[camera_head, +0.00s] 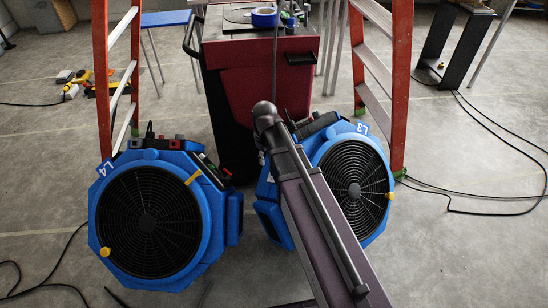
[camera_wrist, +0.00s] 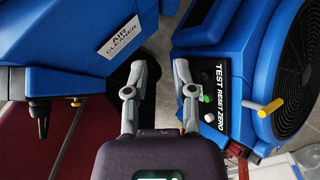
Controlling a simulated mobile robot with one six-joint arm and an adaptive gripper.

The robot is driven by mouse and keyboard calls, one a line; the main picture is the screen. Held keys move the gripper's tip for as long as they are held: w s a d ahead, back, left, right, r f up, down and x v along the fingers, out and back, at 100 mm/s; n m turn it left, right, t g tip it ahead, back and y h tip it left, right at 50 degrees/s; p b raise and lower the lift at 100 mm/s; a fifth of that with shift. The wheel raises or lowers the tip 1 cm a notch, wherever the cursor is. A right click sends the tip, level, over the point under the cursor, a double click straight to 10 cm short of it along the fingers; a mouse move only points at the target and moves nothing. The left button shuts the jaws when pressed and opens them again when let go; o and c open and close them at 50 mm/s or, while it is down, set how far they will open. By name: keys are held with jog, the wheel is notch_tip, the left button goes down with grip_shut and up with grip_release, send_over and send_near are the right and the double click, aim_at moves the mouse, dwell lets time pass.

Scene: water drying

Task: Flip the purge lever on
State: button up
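No part in view is marked as a purge lever. In the wrist view a yellow-ended lever (camera_wrist: 271,107) sticks out from a blue fan unit (camera_wrist: 245,45) at right. This unit has a black panel (camera_wrist: 222,115) marked TEST, RESET and ZERO, with a green button (camera_wrist: 208,121). My gripper (camera_wrist: 160,70) is open and empty, its right finger close to the panel; contact cannot be told. The lever is right of the fingers, outside them. In the head view, the fan units L4 (camera_head: 118,180) and L3 (camera_head: 325,155) carry yellow parts; my gripper is hidden there.
A blue unit labelled AIR CLEANER (camera_wrist: 100,25) is close to the left finger in the wrist view. In the head view, a dark red cart (camera_head: 245,75) stands behind the fans, between orange ladders (camera_head: 102,80). Black cables (camera_head: 480,197) cross the floor at right.

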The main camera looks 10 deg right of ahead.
jog(key=shift+s+d+r+m+p, duration=0.2)
jog(key=shift+s+d+r+m, duration=0.15)
jog(key=shift+s+d, duration=0.3)
jog(key=shift+s+d+r+m+p, duration=0.25)
jog(key=shift+s+d+m, duration=0.2)
jog(key=shift+s, duration=0.3)
jog(key=w+a+f+n+y+b, duration=0.2)
jog(key=w+a+f+n+b, duration=0.1)
jog(key=w+a, duration=0.3)
jog(key=w+a+f+n+y+b, duration=0.2)
jog(key=w+a+f+n+b, duration=0.2)
jog(key=w, duration=0.6)
jog(key=a+n+b, duration=0.2)
jog(key=a, duration=0.1)
jog(key=shift+w+f+n+y, duration=0.3)
jog(key=shift+w, duration=0.1)
jog(key=shift+f, duration=0.15)
jog(key=b+x, duration=1.3)
jog(key=shift+w+f, duration=0.25)
